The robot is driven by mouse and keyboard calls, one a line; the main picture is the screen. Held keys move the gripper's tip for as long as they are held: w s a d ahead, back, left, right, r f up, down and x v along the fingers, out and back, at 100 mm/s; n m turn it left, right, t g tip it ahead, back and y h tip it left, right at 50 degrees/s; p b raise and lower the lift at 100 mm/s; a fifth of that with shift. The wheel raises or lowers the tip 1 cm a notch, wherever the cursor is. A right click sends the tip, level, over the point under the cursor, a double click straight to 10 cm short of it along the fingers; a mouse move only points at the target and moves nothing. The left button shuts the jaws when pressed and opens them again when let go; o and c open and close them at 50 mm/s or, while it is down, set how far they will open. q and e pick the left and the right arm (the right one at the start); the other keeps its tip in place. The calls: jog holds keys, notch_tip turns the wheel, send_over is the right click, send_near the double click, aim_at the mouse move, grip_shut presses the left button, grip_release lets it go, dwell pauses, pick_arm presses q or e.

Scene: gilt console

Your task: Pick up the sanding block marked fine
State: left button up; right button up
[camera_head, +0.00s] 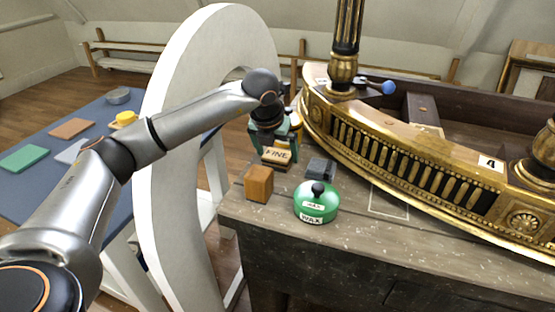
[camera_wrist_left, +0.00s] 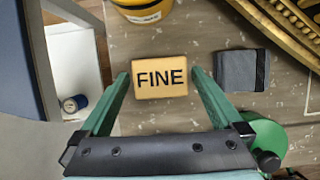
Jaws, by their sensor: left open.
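The sanding block marked FINE (camera_head: 277,155) is a tan-orange block with black letters, near the left end of the wooden bench. In the left wrist view it (camera_wrist_left: 160,77) lies between the fingertips, its lettering facing the camera. My left gripper (camera_head: 278,147) has green fingers and is open, one finger on each side of the block; narrow gaps show in the wrist view (camera_wrist_left: 158,79). I cannot tell how high the fingertips are above the bench. My right gripper is not in view.
A plain orange block (camera_head: 259,184), a dark grey block (camera_head: 320,169) and a green wax tin (camera_head: 316,203) stand close by. A yellow container (camera_wrist_left: 143,10) is beyond the block. A gilt console (camera_head: 410,150) rises to the right. A white arch (camera_head: 165,190) stands left.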

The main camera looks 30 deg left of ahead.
aim_at(280, 151)
pick_arm(q)
jog(key=c, duration=1.1)
jog(key=shift+r, duration=0.1)
jog(key=shift+c, duration=0.2)
jog(key=shift+r, duration=0.45)
notch_tip(280, 151, up, 2)
jog(key=shift+r, duration=0.25)
jog(key=s+d+r, duration=0.6)
jog(key=s+r, duration=0.3)
jog(key=s, duration=0.3)
jog(key=shift+s+d+r, duration=0.2)
jog(key=shift+s+r, duration=0.05)
jog(key=shift+s, duration=0.05)
